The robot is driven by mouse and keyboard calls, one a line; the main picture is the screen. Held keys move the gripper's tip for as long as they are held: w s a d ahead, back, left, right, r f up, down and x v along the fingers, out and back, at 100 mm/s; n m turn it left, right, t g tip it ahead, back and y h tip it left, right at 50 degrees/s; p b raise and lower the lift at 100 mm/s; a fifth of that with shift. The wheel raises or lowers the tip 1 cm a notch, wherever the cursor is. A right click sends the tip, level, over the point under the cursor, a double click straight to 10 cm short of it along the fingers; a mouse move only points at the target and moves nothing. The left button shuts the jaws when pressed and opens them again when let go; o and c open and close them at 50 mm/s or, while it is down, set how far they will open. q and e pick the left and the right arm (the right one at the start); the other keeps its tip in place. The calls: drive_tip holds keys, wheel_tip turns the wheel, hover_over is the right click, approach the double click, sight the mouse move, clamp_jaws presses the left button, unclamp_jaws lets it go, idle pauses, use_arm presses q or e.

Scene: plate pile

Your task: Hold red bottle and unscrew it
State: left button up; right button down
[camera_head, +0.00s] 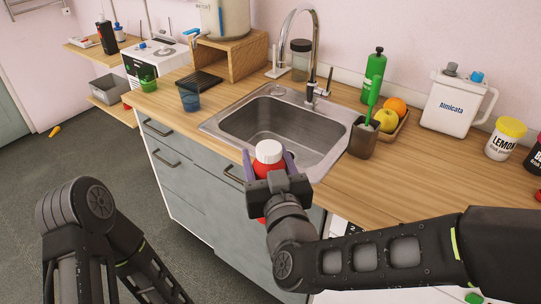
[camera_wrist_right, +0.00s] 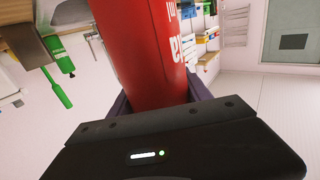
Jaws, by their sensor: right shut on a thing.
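The red bottle (camera_head: 262,169) has a white cap (camera_head: 268,151) and stands roughly upright in the air at the front edge of the counter by the sink. My right gripper (camera_head: 269,167) is shut on it, with one purple finger on each side of its body. In the right wrist view the red bottle (camera_wrist_right: 145,50) with white lettering fills the space between the fingers; its cap is out of that picture. The cap is on the bottle, and nothing touches it. My left arm shows at the lower left of the head view, but its gripper is not visible.
A steel sink (camera_head: 275,122) with a tap (camera_head: 314,75) lies behind the bottle. A dark cup with a green brush (camera_head: 373,102), a green bottle (camera_head: 374,77) and a white Almicata jug (camera_head: 452,104) stand to the right. A blue cup (camera_head: 188,97) stands left.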

drive_tip(key=shift+d, duration=0.1)
idle(0.3)
drive_tip(key=w+d+r+m+h, duration=0.2)
drive_tip(key=d+r+h, duration=0.1)
drive_tip(key=d, duration=1.1)
drive_tip(key=w+d+r+m+g+h, duration=0.1)
drive_tip(key=d+h, duration=0.4)
drive_tip(key=d, duration=1)
drive_tip(key=w+d+r+m+h, duration=0.4)
drive_tip(key=d+m, duration=0.1)
drive_tip(key=d, duration=0.9)
drive_tip(key=shift+w+d+r+g, duration=0.3)
drive_tip(key=shift+w+g, duration=0.05)
drive_tip(key=shift+g, duration=0.05)
drive_tip(key=shift+f, duration=0.1)
wheel_tip(320, 180, down, 6)
drive_tip(key=b, duration=0.1)
